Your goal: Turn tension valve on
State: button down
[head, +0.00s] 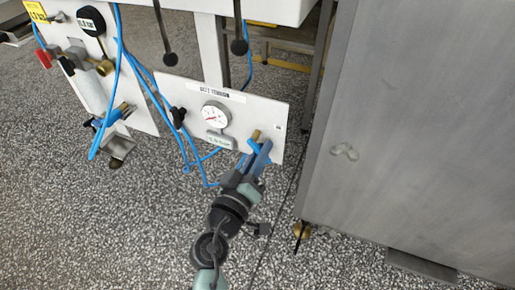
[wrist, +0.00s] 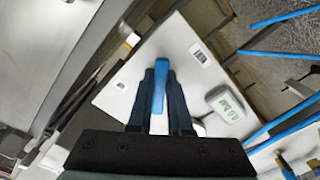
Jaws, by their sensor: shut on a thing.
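The tension valve has a blue handle (head: 253,146) and a brass stem (head: 256,134). It sits at the right of a white panel (head: 272,112) labelled as belt tension. My gripper (head: 257,158) reaches up to the valve from below, its dark fingers at the handle. In the wrist view, the blue handle (wrist: 159,86) lies between the two dark fingers of my gripper (wrist: 160,78), which are shut on it. The fingers hide part of the valve.
A large grey metal cabinet (head: 420,130) stands close on the right of the panel. Blue hoses (head: 180,140) hang left of the gauge. Another panel (head: 135,90) with valves and fittings is at far left. The speckled floor (head: 90,220) is clear at lower left.

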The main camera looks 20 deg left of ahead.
jog(key=n+p, duration=0.1)
jog(key=n, duration=0.1)
jog(key=r+n, duration=0.1)
jog(key=d+n+p, duration=0.1)
jog(key=n, duration=0.1)
jog(key=shift+r+n+p, duration=0.15)
jog(key=shift+n+p, duration=0.15)
jog(key=shift+r+n+p, duration=0.25)
jog(key=shift+n+p, duration=0.3)
jog(key=shift+n, duration=0.55)
jog(key=shift+r+n+p, duration=0.25)
jog(key=shift+n+p, duration=0.3)
jog(key=shift+n, duration=0.55)
jog(key=c, duration=0.8)
grip_release()
jog(key=shift+c, duration=0.2)
jog(key=s+p, duration=0.1)
jog(key=s, duration=1.2)
jog(key=shift+a, duration=0.2)
